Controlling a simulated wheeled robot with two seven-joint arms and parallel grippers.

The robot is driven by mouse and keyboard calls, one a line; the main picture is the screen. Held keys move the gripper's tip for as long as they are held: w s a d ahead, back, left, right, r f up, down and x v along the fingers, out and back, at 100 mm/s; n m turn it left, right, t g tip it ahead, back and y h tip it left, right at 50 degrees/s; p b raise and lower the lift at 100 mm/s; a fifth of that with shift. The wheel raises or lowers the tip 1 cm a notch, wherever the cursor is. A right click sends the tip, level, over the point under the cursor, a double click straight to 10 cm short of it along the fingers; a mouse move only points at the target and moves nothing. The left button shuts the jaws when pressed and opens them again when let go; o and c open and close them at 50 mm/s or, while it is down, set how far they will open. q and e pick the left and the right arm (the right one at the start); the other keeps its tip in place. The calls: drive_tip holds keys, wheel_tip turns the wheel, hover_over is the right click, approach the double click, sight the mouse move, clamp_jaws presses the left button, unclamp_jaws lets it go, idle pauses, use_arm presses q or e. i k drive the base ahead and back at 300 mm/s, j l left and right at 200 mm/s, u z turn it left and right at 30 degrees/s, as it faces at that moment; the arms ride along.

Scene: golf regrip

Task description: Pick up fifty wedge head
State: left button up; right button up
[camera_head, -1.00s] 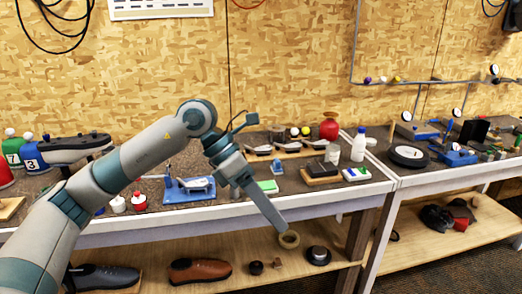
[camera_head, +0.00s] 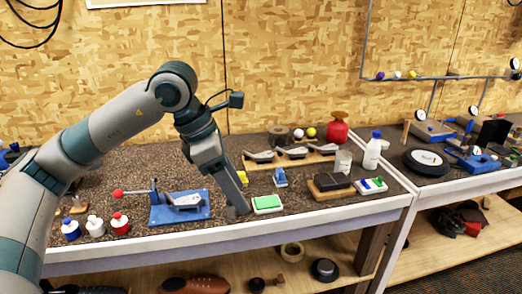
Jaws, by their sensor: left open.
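Several metal club heads rest on a wooden rack (camera_head: 317,158) at the back of the bench: a left one (camera_head: 263,156), a middle one (camera_head: 297,152) and a right one (camera_head: 325,149). Their loft marks are too small to read, so I cannot tell which is the fifty wedge. Another metal head (camera_head: 184,201) lies in a blue fixture (camera_head: 165,215) on the left. My left gripper (camera_head: 238,210) is open, pointing down near the bench's front, between the blue fixture and a green-topped white block. It is apart from the rack. My right gripper is not in view.
The green-topped block (camera_head: 267,203) is close right of my gripper, with a small blue stand (camera_head: 280,178) behind. A dark block on wood (camera_head: 331,184), a white bottle (camera_head: 372,152) and a red container (camera_head: 337,129) stand right. Small bottles (camera_head: 95,226) stand left.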

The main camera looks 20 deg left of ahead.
sight(269, 155)
drive_tip(key=i+j, duration=0.45)
drive_tip(key=i, duration=0.2)
drive_tip(key=i+j, duration=0.45)
drive_tip(key=i, duration=0.2)
